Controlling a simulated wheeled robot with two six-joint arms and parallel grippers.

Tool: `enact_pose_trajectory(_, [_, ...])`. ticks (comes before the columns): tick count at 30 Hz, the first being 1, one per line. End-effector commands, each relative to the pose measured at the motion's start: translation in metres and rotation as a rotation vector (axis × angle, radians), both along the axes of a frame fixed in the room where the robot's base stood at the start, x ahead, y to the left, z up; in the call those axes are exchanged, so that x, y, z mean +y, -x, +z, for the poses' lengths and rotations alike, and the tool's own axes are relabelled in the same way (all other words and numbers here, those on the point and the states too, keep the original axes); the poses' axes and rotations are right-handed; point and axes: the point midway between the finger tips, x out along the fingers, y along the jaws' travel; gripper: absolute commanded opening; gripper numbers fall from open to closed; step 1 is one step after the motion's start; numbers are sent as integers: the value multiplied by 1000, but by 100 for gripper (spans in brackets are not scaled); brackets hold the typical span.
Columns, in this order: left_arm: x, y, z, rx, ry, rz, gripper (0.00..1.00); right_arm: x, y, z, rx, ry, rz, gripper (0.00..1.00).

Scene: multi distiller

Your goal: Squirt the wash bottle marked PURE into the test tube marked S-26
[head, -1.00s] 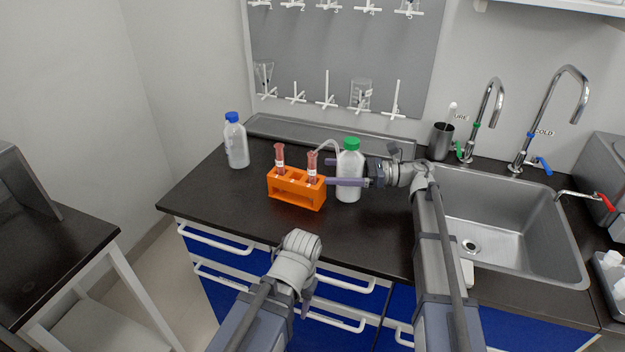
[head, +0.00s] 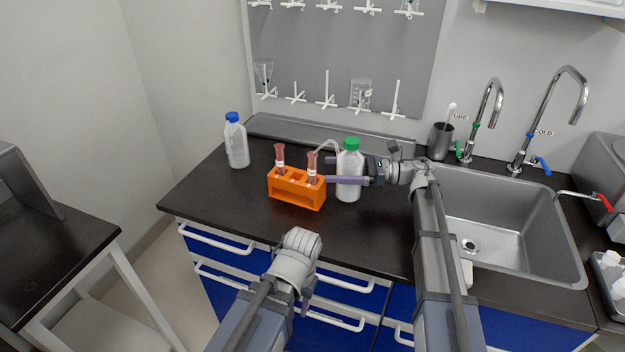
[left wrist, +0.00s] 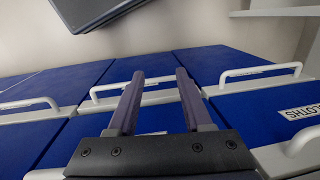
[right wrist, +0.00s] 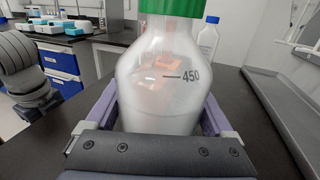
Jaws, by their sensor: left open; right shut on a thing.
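A wash bottle with a green cap (head: 349,164) stands upright at the right end of the orange rack. Its bent spout reaches left over the right-hand tube. My right gripper (head: 350,181) is shut on this bottle; the right wrist view shows the bottle (right wrist: 172,90) between the fingers, with a 450 mark. The orange rack (head: 296,193) holds a left test tube (head: 280,160) and a right test tube (head: 312,166), both with reddish tops and white labels too small to read. No PURE label is legible on the bottle. My left gripper (left wrist: 155,95) is open and empty, facing the blue drawers.
A blue-capped bottle (head: 236,142) stands left of the rack. The sink (head: 500,225) is at the right, with taps and a dark cup (head: 441,141) behind it. The counter front (head: 240,215) is clear. A drying board with glassware hangs behind.

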Motion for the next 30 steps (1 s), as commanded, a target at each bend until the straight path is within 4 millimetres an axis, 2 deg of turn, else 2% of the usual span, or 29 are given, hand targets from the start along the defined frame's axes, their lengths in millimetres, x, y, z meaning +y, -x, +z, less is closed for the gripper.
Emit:
enact_pose_trajectory(2, [0,0,0,0,0,0,50,0,0,0,0,-2,0,59])
enact_pose_trajectory(18, [0,0,6,0,0,0,50,0,0,6,0,-2,0,0])
enact_pose_trajectory(30, [0,0,5,0,0,0,50,0,0,6,0,-2,0,0])
